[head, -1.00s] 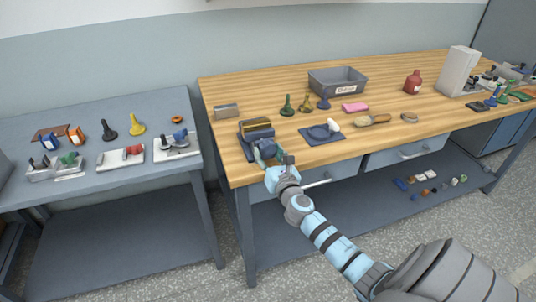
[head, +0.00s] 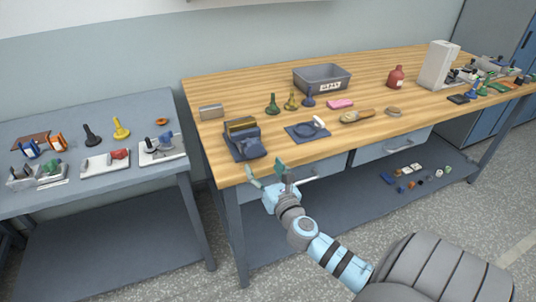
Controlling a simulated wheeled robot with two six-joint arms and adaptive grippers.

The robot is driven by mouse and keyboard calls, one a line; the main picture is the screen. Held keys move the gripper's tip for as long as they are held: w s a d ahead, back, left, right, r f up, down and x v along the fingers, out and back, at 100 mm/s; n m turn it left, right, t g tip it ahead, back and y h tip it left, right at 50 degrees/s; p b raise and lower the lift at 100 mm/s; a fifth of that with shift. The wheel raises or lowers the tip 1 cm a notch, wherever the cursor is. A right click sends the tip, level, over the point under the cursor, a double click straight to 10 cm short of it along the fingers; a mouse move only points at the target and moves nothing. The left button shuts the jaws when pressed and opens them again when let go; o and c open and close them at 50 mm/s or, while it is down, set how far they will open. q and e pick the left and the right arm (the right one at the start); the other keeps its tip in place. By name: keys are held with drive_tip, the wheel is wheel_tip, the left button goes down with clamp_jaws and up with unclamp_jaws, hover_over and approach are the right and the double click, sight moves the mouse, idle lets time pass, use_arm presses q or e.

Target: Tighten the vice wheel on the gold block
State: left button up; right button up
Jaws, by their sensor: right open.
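The dark blue vice (head: 246,146) stands near the left front corner of the wooden bench. The gold block (head: 240,124) sits in the vice, its top showing between dark jaws. I cannot make out the vice wheel clearly at this size. My right gripper (head: 267,168) is open and empty, just in front of the vice at the bench's front edge. Its two fingers are spread apart, and it looks clear of the vice. My left gripper is not in view.
Several bottle-shaped pieces and a grey bin (head: 322,88) stand farther back. A grey side table (head: 60,192) with tools is at left.

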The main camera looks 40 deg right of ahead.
sight(255, 152)
drive_tip(key=v, duration=0.4)
drive_tip(key=shift+s+a, duration=0.15)
drive_tip(key=shift+s, duration=0.1)
drive_tip(key=shift+n, duration=0.6)
drive_tip(key=b+x, duration=0.2)
drive_tip(key=x, duration=1)
drive_tip(key=shift+r, duration=0.15)
